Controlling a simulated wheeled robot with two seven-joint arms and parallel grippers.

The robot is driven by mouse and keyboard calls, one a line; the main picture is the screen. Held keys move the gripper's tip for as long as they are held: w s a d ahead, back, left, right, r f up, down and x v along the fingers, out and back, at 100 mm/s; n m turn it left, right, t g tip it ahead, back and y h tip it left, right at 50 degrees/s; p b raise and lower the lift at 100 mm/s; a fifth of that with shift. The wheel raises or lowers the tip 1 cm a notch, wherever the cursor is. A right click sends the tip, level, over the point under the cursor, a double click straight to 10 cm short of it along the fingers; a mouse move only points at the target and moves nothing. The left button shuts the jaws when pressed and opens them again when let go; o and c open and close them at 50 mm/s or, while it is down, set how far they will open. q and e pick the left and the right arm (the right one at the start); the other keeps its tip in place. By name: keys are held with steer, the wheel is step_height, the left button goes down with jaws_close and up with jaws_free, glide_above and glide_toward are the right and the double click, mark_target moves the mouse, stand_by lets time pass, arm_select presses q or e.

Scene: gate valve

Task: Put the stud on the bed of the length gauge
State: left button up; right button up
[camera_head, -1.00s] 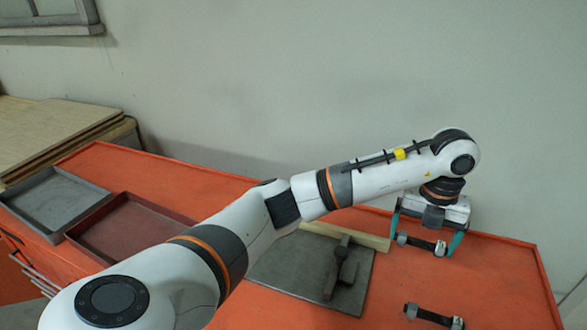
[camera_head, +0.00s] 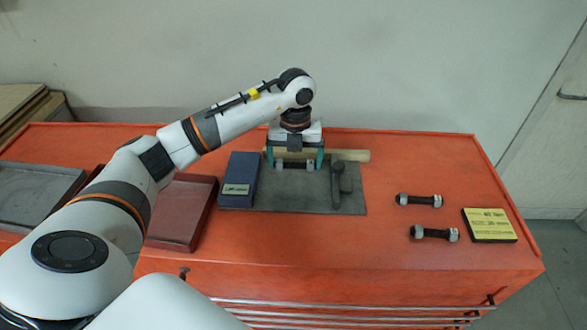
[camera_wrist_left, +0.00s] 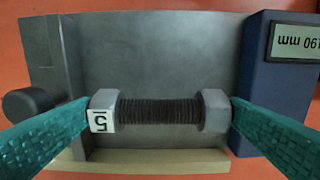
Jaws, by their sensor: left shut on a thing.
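My left gripper (camera_head: 295,160) is shut on a stud (camera_head: 294,166), with teal fingers against its two ends. In the left wrist view the stud (camera_wrist_left: 160,110) has a dark threaded shank and a grey nut at each end; the left nut carries a label with an upside-down 5. The stud is over the grey bed (camera_head: 270,198) of the length gauge, level across, between the blue display block (camera_head: 239,180) and the dark slider with a knob (camera_head: 340,185). I cannot tell whether it touches the bed. My right gripper is not in view.
A pale wooden strip (camera_head: 350,156) runs along the bed's back edge. Two more studs lie at the right, one farther (camera_head: 418,200) and one nearer (camera_head: 434,233), beside a yellow-topped block (camera_head: 490,225). A red tray (camera_head: 180,212) and a grey tray (camera_head: 35,190) are at left.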

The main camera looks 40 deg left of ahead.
mark_target(294, 163)
arm_select(q)
steer(key=f+p, duration=0.1)
steer(key=f, duration=0.2)
steer(key=shift+s+f, duration=0.2)
steer(key=shift+f, duration=0.35)
steer(key=shift+w+f, duration=0.1)
steer(key=shift+f, duration=0.2)
steer(key=o, duration=0.8)
steer(key=shift+r, duration=0.1)
steer(key=shift+o, duration=0.2)
steer(key=shift+r, duration=0.5)
step_height(294, 163, up, 10)
steer(key=b, duration=0.3)
steer(key=shift+r+b, duration=0.25)
steer(key=shift+b, duration=0.1)
steer(key=shift+r, duration=0.4)
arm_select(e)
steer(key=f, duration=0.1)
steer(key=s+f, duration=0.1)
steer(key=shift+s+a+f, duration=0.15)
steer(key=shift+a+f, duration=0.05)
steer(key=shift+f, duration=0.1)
